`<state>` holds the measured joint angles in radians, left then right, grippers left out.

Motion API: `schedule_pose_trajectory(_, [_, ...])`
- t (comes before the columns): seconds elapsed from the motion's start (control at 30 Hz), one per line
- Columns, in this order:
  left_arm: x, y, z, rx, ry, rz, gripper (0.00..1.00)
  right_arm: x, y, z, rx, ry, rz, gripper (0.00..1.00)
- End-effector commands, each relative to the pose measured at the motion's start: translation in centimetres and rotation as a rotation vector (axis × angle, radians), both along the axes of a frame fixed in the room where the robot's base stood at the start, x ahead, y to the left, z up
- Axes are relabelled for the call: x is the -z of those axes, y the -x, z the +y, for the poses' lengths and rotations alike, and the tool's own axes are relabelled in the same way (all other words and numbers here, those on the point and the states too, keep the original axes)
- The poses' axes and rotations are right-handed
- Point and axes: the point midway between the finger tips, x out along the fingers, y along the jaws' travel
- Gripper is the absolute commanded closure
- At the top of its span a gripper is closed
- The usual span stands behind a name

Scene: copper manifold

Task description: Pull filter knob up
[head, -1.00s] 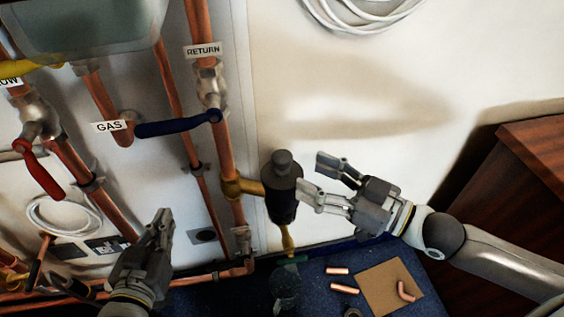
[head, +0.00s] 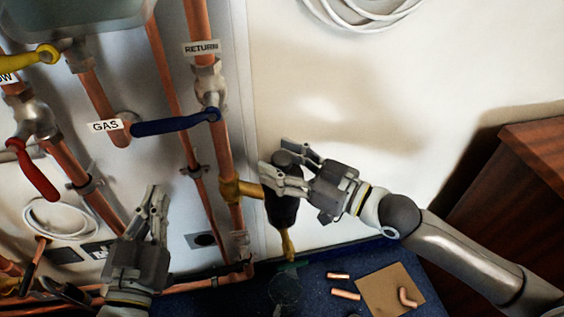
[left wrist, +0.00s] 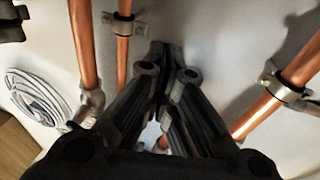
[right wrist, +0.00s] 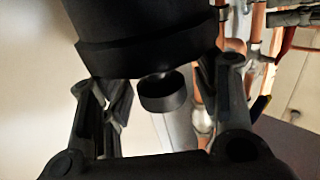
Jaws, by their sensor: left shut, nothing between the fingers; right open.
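The black filter (head: 284,212) hangs beside the RETURN pipe on a brass tee (head: 240,188). Its small round knob (head: 285,159) is on top. My right gripper (head: 277,163) is open at the top of the filter, with one finger in front of it and the other behind. In the right wrist view the dark filter body (right wrist: 150,38) and the small knob (right wrist: 162,94) show between the spread fingers. Contact cannot be told. My left gripper (head: 155,192) is shut and empty, low at the left, before the panel. It also shows in the left wrist view (left wrist: 165,55).
Copper pipes with a blue lever (head: 172,124), a red lever (head: 37,172) and a yellow lever (head: 35,56) fill the left. A blue surface with a cardboard square (head: 385,280) and copper pieces lies below. A wooden cabinet (head: 535,170) stands right.

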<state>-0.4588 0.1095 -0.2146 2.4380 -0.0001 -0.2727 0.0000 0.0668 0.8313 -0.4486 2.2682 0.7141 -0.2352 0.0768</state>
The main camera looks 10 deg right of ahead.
Motion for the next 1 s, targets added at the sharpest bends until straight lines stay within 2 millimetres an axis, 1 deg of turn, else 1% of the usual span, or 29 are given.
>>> schedule_pose_trajectory(0.23, [-0.1,0.0,0.0,0.000,0.001,-0.003,1.00,0.0,0.0,0.0,0.000,0.001,0.001,0.43])
schedule_pose_trajectory(0.67, [-0.1,0.0,0.0,0.000,0.000,-0.002,1.00,0.0,0.0,0.0,0.000,0.001,0.001,0.99])
schedule_pose_trajectory(0.7, [-0.1,0.0,0.0,0.000,0.000,-0.002,1.00,0.0,0.0,0.0,0.000,0.001,0.001,1.00])
schedule_pose_trajectory(0.87, [-0.1,0.0,0.0,0.000,-0.001,0.003,1.00,-0.1,0.0,0.0,-0.001,0.001,0.001,1.00])
schedule_pose_trajectory(0.93, [0.5,0.0,0.1,-0.001,-0.009,0.036,1.00,-0.2,0.0,0.0,-0.001,0.001,0.001,1.00])
schedule_pose_trajectory(1.0, [1.6,0.0,0.2,-0.005,-0.023,0.093,1.00,-0.5,0.0,0.0,-0.001,0.001,0.001,1.00])
